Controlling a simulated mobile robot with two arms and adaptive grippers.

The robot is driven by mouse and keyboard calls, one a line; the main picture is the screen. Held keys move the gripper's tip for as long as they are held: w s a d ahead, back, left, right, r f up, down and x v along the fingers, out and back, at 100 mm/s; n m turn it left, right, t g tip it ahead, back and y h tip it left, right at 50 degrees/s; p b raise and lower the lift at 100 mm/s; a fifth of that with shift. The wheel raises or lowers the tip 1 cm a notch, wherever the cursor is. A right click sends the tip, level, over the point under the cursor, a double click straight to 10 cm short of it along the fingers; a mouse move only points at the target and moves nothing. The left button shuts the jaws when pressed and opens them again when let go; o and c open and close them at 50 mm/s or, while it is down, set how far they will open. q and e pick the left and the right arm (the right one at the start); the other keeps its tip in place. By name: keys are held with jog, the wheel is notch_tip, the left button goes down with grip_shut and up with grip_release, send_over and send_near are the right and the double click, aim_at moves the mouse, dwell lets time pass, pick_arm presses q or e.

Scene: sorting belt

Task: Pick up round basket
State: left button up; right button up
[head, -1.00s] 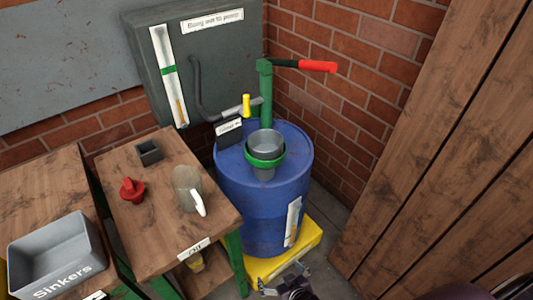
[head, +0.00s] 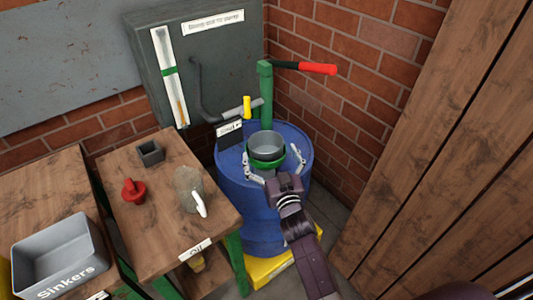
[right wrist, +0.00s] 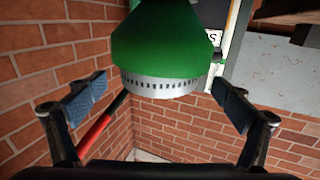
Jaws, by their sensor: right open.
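The round basket (head: 266,141) is a grey cup with a green band around it, on top of the blue barrel (head: 255,215) in the head view. In the right wrist view a green tapered body (right wrist: 157,45) with a perforated grey metal rim (right wrist: 160,86) shows above the middle. My right gripper (head: 272,155) is open, its fingers spread to either side at the near side of the basket. In the right wrist view its pads stand left and right of the rim, apart from it. My left gripper is not in view.
A green pump post (head: 265,90) with a red-ended lever (head: 317,67) rises behind the basket. A yellow tap (head: 246,107) is beside it. A wooden bench (head: 150,225) with a jug (head: 188,183) stands left. A plank wall (head: 440,150) closes off the right.

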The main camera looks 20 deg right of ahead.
aim_at(262, 133)
jog(key=w, duration=0.4)
jog(key=shift+w+d, duration=0.1)
jog(key=c, duration=1.4)
